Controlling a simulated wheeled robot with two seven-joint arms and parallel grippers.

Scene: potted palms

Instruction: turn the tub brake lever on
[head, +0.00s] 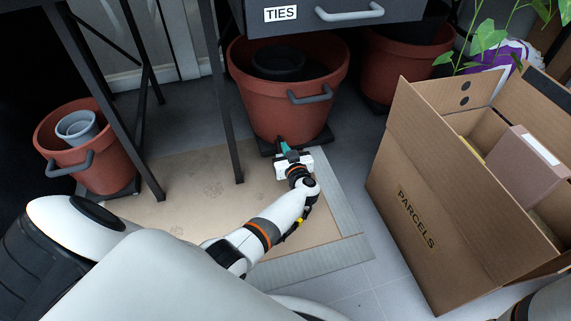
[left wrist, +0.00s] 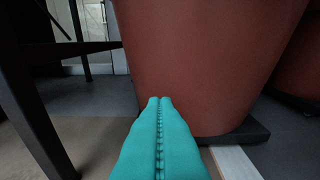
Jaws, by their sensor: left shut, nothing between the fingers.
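The large terracotta tub (head: 290,105) stands on a dark low base (head: 322,138) under the drawer. It fills much of the left wrist view (left wrist: 205,60), with its base (left wrist: 245,132) at its foot. My left gripper (head: 284,147) has teal fingers, shut and empty, low at the front of this tub. In the left wrist view the closed fingers (left wrist: 159,103) point at the tub's lower wall; I cannot tell if they touch. I cannot make out the brake lever; the fingers may hide it. My right gripper is out of view.
A smaller tub (head: 100,160) holding a grey pot stands at left, another tub (head: 395,70) behind at right. Dark table legs (head: 222,95) rise left of my gripper. An open PARCELS box (head: 425,190) stands at right. A drawer marked TIES (head: 330,28) overhangs the large tub.

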